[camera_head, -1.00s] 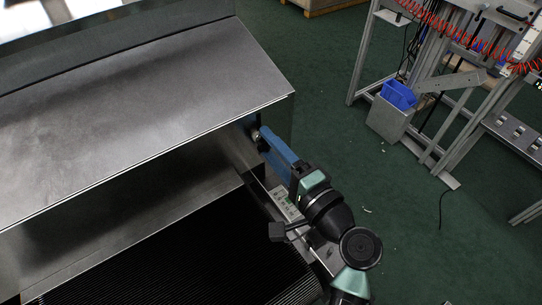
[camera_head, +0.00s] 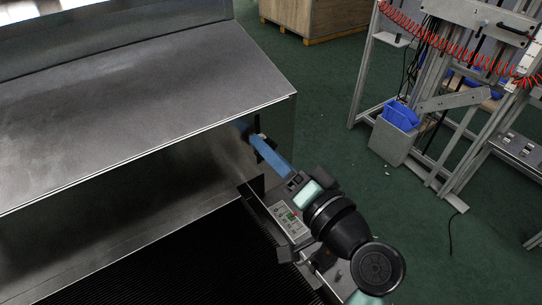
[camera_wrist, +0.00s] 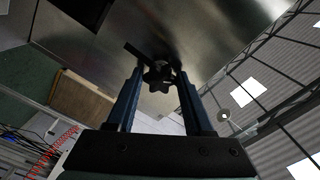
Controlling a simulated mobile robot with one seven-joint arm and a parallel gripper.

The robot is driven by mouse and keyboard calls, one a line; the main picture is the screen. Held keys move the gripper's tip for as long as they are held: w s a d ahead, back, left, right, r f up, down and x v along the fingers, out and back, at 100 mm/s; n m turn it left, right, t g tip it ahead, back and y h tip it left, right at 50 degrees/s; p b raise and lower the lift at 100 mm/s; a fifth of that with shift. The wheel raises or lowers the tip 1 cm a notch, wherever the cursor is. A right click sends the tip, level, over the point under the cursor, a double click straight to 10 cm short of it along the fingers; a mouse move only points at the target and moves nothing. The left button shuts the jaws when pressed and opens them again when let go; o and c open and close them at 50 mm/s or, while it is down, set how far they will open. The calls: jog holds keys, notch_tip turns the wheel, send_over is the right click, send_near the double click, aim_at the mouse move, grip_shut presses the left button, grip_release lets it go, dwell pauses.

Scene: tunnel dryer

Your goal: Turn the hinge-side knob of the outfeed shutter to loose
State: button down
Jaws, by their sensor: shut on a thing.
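A black star-shaped knob (camera_wrist: 158,78) shows between my fingers in the wrist view, at the lower edge of a grey metal panel (camera_wrist: 205,30). A dark flat bar (camera_wrist: 136,53) lies beside it. My gripper (camera_wrist: 160,72) has its two blue fingers on either side of the knob and is shut on it. In the head view my gripper (camera_head: 256,143) reaches under the right corner of the metal hood (camera_head: 130,105). The knob is mostly hidden there. Whether it is tight or loose I cannot tell.
A dark ribbed belt (camera_head: 150,265) runs out below the hood. A control panel (camera_head: 289,221) sits close beside my arm. A metal frame stand (camera_head: 440,100) with a blue bin (camera_head: 400,115) and a wooden crate (camera_head: 318,18) stand beyond. The green floor between is clear.

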dwell(0.4)
jog(key=shift+c, duration=1.4)
grip_release()
jog(key=v, duration=1.3)
jog(key=shift+w, duration=0.1)
